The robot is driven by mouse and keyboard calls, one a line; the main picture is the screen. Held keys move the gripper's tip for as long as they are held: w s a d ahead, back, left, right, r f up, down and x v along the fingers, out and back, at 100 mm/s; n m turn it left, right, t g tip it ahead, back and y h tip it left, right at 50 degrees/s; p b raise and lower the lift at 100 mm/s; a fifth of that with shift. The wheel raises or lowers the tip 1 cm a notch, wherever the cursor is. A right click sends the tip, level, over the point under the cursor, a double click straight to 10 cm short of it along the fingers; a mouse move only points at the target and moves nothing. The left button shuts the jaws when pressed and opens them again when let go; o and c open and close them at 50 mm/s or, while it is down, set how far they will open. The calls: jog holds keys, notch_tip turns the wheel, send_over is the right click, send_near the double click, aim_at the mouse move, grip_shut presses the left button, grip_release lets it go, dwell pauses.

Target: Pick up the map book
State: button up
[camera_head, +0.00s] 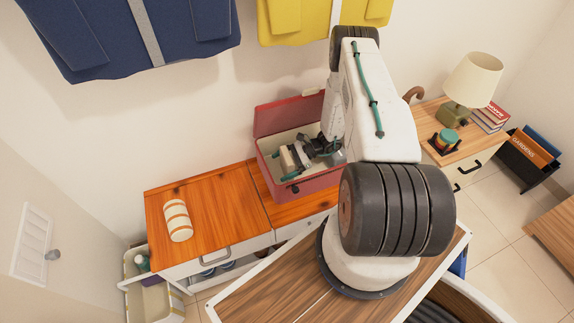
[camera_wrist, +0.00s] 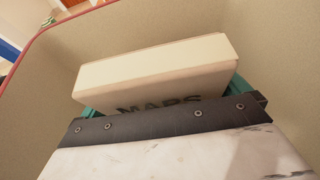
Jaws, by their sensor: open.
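The map book is a cream block (camera_head: 288,160) inside an open red box (camera_head: 312,190) on the wooden cabinet. In the wrist view the map book (camera_wrist: 155,68) shows a pale top and part of the dark letters "MAPS" on its near face. My gripper (camera_head: 297,156) is down inside the box at the book. In the wrist view my gripper (camera_wrist: 163,101) is open, with teal parts showing at both sides of the book. Its dark, screwed edge hides the book's lower part. I cannot tell whether the fingers touch the book.
The box walls stand close around my gripper, and its lid is raised at the back. A striped cream roll (camera_head: 178,220) lies on the cabinet's left part (camera_head: 215,205). At right, a side table (camera_head: 465,150) holds a lamp (camera_head: 473,80), stacked books (camera_head: 490,117) and a small teal-topped object (camera_head: 446,140).

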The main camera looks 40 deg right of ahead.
jog(key=c, duration=0.7)
jog(key=shift+r, duration=0.1)
jog(key=shift+c, duration=0.2)
